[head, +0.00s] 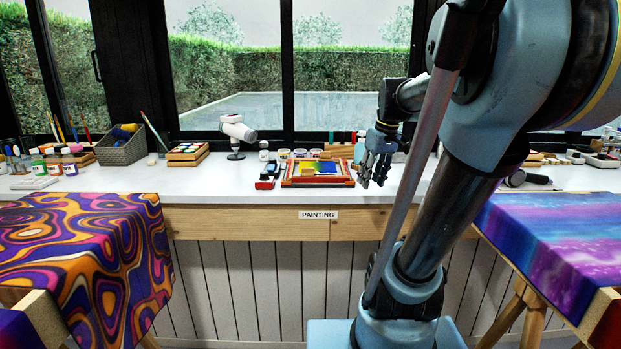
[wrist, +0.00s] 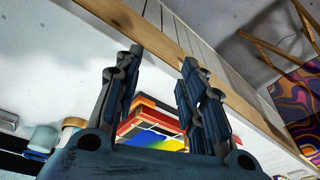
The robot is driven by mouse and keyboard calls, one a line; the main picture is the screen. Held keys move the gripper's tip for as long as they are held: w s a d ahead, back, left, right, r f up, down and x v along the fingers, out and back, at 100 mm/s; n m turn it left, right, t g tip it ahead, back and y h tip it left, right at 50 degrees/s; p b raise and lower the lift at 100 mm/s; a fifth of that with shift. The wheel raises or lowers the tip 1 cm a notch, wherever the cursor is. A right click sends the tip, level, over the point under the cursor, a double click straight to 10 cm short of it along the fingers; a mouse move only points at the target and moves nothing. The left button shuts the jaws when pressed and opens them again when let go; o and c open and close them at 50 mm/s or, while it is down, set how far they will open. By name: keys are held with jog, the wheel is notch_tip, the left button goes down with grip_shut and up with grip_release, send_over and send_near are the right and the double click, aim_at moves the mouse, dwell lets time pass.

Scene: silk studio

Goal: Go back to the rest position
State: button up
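My gripper (head: 374,166) hangs in front of the white counter, just right of a small red-framed painting in the head view. In the wrist view my gripper (wrist: 161,95) has its two fingers spread apart with nothing between them. The red-framed painting (head: 318,182) lies on the counter, with blue and yellow on it. It also shows behind the fingers in the wrist view (wrist: 150,137). My arm rises at the right of the head view and bends down to the gripper.
A swirl-patterned cloth (head: 85,245) covers a stand at left. A blue-purple cloth (head: 555,235) covers one at right. Windows stand behind.

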jog(key=s+f+m+h, duration=0.1)
jog(key=s+f+m, duration=0.4)
jog(key=s+f, duration=1)
jog(key=shift+s+d+f+h, duration=0.25)
jog(key=shift+d+f+h, duration=0.1)
jog(key=shift+f, duration=0.55)
